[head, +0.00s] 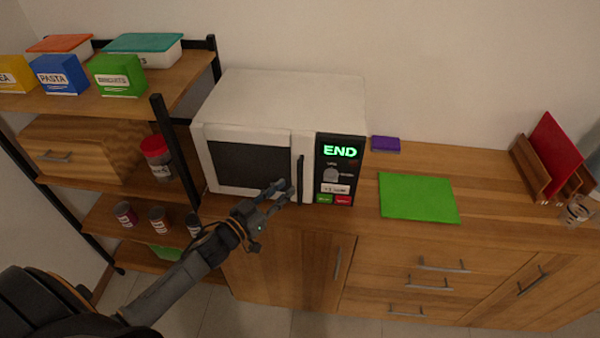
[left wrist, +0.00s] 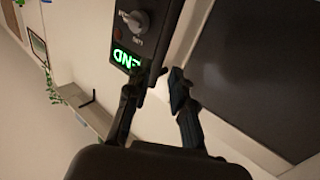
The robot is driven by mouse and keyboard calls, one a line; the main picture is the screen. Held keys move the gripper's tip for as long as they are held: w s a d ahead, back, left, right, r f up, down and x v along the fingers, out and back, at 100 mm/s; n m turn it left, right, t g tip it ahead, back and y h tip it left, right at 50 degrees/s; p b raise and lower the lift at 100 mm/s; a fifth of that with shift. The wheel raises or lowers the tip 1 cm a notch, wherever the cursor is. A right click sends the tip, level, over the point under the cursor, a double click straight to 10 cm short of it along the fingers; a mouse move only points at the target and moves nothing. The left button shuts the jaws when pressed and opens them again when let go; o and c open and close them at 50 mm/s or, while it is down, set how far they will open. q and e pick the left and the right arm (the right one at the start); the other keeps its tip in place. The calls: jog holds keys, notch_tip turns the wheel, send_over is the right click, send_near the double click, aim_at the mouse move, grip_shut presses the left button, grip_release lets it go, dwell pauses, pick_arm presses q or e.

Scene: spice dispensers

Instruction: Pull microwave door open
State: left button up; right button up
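The white microwave (head: 285,100) stands on the wooden counter, with a dark-windowed door (head: 245,165) on its front. The door looks shut or nearly so; I cannot tell if there is a small gap. A dark upright handle (head: 300,178) is at the door's right side. My left gripper (head: 282,190) is in front of the door by the handle's lower part. In the left wrist view my left gripper (left wrist: 154,90) has its fingers apart near the control panel (left wrist: 145,20) and the door's edge. Contact with the handle is unclear. My right gripper is not seen.
A shelf with boxes (head: 118,75) and jars (head: 157,155) stands close on the left. A green mat (head: 418,197), a purple block (head: 385,143) and a wooden rack (head: 535,165) are on the counter to the right. The air in front of the door is mostly clear apart from my arm.

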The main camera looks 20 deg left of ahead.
aim_at(298, 178)
pick_arm(q)
jog(key=p+x, duration=0.1)
jog(key=x, duration=0.6)
jog(key=shift+w, duration=0.1)
grip_shut()
